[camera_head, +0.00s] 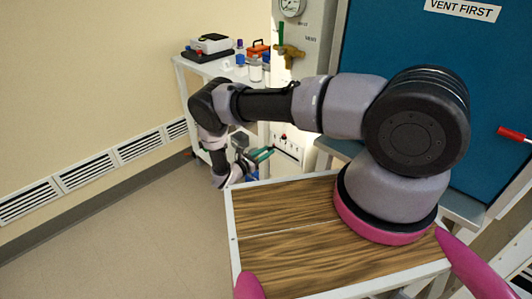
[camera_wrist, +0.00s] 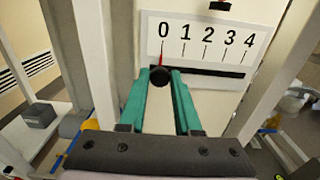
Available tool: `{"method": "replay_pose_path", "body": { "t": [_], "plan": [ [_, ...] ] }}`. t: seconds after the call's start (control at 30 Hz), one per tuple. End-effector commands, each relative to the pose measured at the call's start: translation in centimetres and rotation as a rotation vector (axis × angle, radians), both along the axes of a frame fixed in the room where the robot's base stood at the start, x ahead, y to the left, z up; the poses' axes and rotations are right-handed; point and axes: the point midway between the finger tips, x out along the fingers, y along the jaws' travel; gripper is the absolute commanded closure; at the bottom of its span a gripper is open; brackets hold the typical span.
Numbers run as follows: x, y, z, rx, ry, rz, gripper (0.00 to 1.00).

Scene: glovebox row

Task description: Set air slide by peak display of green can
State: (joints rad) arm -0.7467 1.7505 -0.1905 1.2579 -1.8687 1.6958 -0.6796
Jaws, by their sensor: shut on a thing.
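The air slide is a white scale plate (camera_wrist: 205,40) marked 0 to 4 with a black slot (camera_wrist: 212,72) under it, in the wrist view. Its black round knob (camera_wrist: 161,77) sits at the slot's left end, and its red pointer (camera_wrist: 162,58) stands at 0. My gripper (camera_wrist: 160,75) has its teal fingers shut on the knob, one on each side. In the head view my gripper (camera_head: 262,154) is at the lower part of the white panel; the slide itself cannot be made out there. I cannot make out a green can or its display in either view.
A pressure gauge (camera_head: 291,5) and a green valve handle (camera_head: 281,33) are higher on the panel. A white side table (camera_head: 205,68) with bottles and a device stands left of it. A blue door (camera_head: 400,45) is at the right. The floor (camera_head: 130,225) at left is clear.

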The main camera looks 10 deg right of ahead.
Motion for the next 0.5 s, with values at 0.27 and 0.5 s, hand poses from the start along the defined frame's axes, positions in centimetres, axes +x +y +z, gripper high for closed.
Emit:
{"method": "replay_pose_path", "body": {
  "t": [0.27,0.5],
  "plan": [
    [0.1,0.1,0.0,0.001,0.000,0.002,1.00],
    [-1.2,-0.6,-0.1,-0.002,0.003,0.005,1.00]
  ]
}}
